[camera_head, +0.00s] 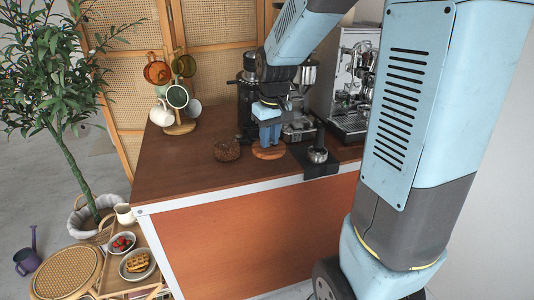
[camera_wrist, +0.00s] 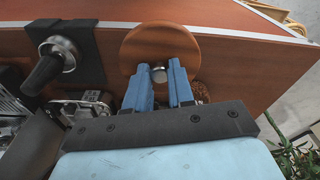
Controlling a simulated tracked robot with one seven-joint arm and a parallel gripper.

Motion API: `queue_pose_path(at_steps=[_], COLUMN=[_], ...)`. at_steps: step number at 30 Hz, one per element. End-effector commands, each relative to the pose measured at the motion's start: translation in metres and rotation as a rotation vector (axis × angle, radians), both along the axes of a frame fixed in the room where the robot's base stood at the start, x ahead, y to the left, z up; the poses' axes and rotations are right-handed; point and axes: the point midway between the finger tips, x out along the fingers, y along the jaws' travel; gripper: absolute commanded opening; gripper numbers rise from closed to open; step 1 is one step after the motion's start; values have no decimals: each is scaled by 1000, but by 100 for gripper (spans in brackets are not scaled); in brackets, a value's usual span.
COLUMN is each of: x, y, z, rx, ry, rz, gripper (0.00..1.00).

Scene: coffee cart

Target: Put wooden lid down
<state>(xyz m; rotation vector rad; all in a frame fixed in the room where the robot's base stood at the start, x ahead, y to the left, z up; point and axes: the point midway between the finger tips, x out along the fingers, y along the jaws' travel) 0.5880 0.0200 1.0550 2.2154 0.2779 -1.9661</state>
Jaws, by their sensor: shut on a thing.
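The wooden lid (camera_wrist: 160,40) is a round brown disc with a small metal knob (camera_wrist: 159,74). In the wrist view it lies between and just beyond my gripper's fingers (camera_wrist: 166,75), which are shut on the knob. In the head view the lid (camera_head: 269,151) shows under my gripper (camera_head: 269,140), at or close to the counter top; I cannot tell whether it touches. A glass jar of coffee beans (camera_head: 227,150) stands just left of the lid, its top open. In the wrist view the jar (camera_wrist: 201,92) is partly hidden behind a finger.
A black mat with a portafilter (camera_head: 317,155) lies right of the lid at the counter's front edge. Grinders and an espresso machine (camera_head: 351,85) stand behind and to the right. A mug tree (camera_head: 177,100) is at the back left. The counter's left front (camera_head: 185,180) is clear.

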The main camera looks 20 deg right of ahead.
Motion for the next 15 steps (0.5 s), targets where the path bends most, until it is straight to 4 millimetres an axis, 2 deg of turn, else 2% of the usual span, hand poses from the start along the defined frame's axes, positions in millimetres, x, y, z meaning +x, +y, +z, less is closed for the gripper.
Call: queue_pose_path(at_steps=[6,15], x=[36,68], y=[-8,-15], z=[-17,-57], rx=[0,0], ry=[2,2], rz=[-1,-2], gripper=[0,0])
